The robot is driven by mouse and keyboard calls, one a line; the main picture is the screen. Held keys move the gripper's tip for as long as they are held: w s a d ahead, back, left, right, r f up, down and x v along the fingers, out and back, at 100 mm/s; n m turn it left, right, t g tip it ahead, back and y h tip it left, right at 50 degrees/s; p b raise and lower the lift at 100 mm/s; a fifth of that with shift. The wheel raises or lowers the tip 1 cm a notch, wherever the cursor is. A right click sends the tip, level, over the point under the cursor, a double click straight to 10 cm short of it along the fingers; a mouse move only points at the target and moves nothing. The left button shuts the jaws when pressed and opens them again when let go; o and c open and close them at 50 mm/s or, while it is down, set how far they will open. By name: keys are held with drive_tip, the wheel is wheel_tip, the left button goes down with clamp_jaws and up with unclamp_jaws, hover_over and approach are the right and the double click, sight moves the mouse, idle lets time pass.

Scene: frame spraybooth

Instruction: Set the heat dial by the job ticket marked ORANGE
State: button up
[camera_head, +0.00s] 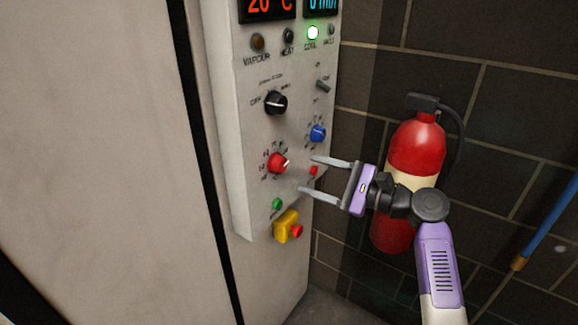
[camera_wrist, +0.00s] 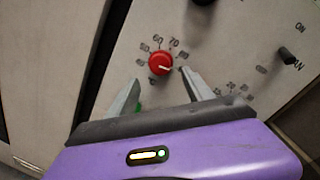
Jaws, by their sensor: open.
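The red dial (camera_head: 278,163) is on the lower part of the pale control panel, with small numbers around it. Its white mark points to the right. In the wrist view the red dial (camera_wrist: 160,63) sits just beyond and between my fingertips, with 60, 70 and 80 legible around it; its mark points right and slightly down. My gripper (camera_head: 307,174) is open and empty, to the right of the dial, fingers towards the panel; it also shows in the wrist view (camera_wrist: 162,80). No job ticket is in view.
The panel also carries a black switch (camera_head: 276,103), a blue dial (camera_head: 317,133), a green button (camera_head: 277,204) and a yellow box with a red button (camera_head: 287,227). A display (camera_head: 267,8) reads 20 °C. A fire extinguisher (camera_head: 416,148) hangs on the dark wall behind my arm.

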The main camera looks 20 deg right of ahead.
sight(284, 166)
drive_tip(key=p+x, duration=0.1)
drive_tip(key=x, duration=0.6)
clamp_jaws()
